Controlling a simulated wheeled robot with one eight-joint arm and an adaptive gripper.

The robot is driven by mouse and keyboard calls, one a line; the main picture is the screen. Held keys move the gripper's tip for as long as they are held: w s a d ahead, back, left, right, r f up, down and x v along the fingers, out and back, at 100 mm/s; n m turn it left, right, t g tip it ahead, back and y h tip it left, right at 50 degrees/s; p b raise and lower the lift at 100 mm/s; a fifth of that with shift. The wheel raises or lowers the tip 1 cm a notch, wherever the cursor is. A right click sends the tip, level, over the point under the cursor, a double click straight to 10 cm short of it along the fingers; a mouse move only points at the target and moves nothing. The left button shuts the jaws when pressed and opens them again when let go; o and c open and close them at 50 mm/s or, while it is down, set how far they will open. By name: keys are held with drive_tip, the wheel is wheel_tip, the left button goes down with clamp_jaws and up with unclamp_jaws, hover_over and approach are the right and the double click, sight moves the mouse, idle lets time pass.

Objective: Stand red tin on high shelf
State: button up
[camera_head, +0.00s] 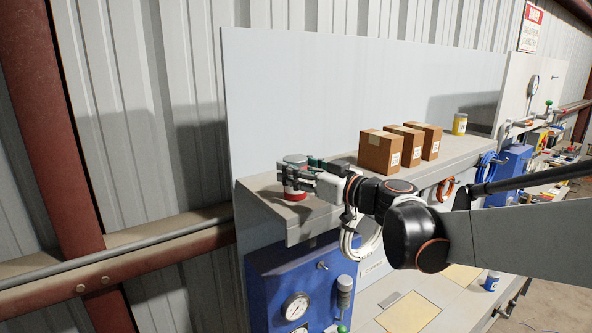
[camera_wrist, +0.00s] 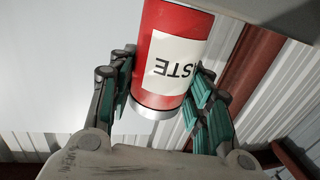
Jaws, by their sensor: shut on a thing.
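The red tin (camera_head: 293,192) is at the left end of the high shelf (camera_head: 318,211), upright, with its base at or just above the board; I cannot tell whether it touches. My gripper (camera_head: 290,175) reaches in from the right and is shut on the tin, its fingers on either side. In the wrist view the tin (camera_wrist: 171,88) shows red with a white label, upside down, between the green-padded fingers of my gripper (camera_wrist: 160,92). The fingers hide part of the tin in the head view.
Several brown boxes (camera_head: 379,151) stand in a row on the shelf right of my gripper, with a yellow tin (camera_head: 459,124) beyond them. A grey back panel (camera_head: 300,95) rises behind the shelf. Below are a blue gauge panel (camera_head: 268,290) and a lower bench (camera_head: 449,292).

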drive_tip(key=shift+f, duration=0.15)
drive_tip(key=o, duration=1.2)
drive_tip(key=shift+d, duration=0.15)
drive_tip(key=b+v, duration=0.1)
drive_tip(key=v, duration=1)
drive_tip(key=shift+s+d+b, duration=0.2)
drive_tip(key=shift+s+b, duration=0.1)
drive_tip(key=shift+s, duration=0.05)
